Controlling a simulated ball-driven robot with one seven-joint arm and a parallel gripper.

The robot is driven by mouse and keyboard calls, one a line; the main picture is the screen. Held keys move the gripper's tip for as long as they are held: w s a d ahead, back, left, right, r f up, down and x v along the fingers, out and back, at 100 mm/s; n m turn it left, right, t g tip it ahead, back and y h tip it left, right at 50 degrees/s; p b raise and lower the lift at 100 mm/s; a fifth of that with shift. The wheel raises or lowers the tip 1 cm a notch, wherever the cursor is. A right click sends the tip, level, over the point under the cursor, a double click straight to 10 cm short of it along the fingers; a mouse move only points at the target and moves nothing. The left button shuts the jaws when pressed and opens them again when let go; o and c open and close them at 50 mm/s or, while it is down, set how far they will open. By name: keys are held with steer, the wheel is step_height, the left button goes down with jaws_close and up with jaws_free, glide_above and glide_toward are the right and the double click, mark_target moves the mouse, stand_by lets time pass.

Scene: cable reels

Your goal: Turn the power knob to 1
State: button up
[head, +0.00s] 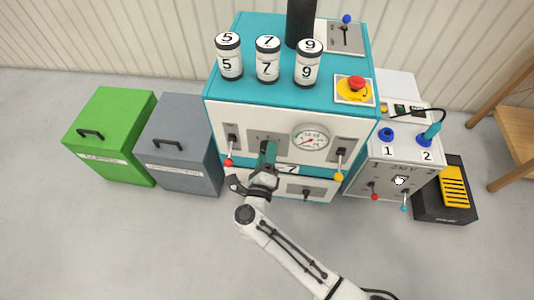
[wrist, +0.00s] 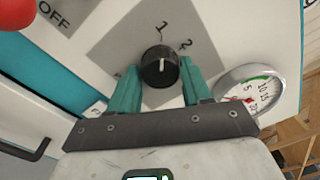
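The power knob (wrist: 155,72) is a round black dial on a grey plate in the wrist view. The numerals 1 and 2 are printed above and to the right of it. Its white mark points up in the picture, roughly toward the 1. My gripper (wrist: 160,78) has teal fingers on both sides of the knob, close against its edges, so it appears shut on it. In the head view my gripper (head: 268,150) is at the grey plate on the white front of the teal machine (head: 260,100), and it hides the knob.
A gauge (head: 310,137) sits right of the knob. A red-tipped lever (head: 229,162) and a yellow-tipped lever (head: 339,176) flank the panel. A red emergency button (head: 355,84) is on top. Green (head: 110,130) and grey (head: 175,140) bins stand left. The floor in front is clear.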

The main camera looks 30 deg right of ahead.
steer(key=o, duration=0.3)
steer(key=shift+o, duration=0.2)
steer(key=p+v, duration=0.1)
steer(key=v, duration=0.9)
steer(key=shift+s+a+p, duration=0.3)
steer(key=shift+w, duration=0.1)
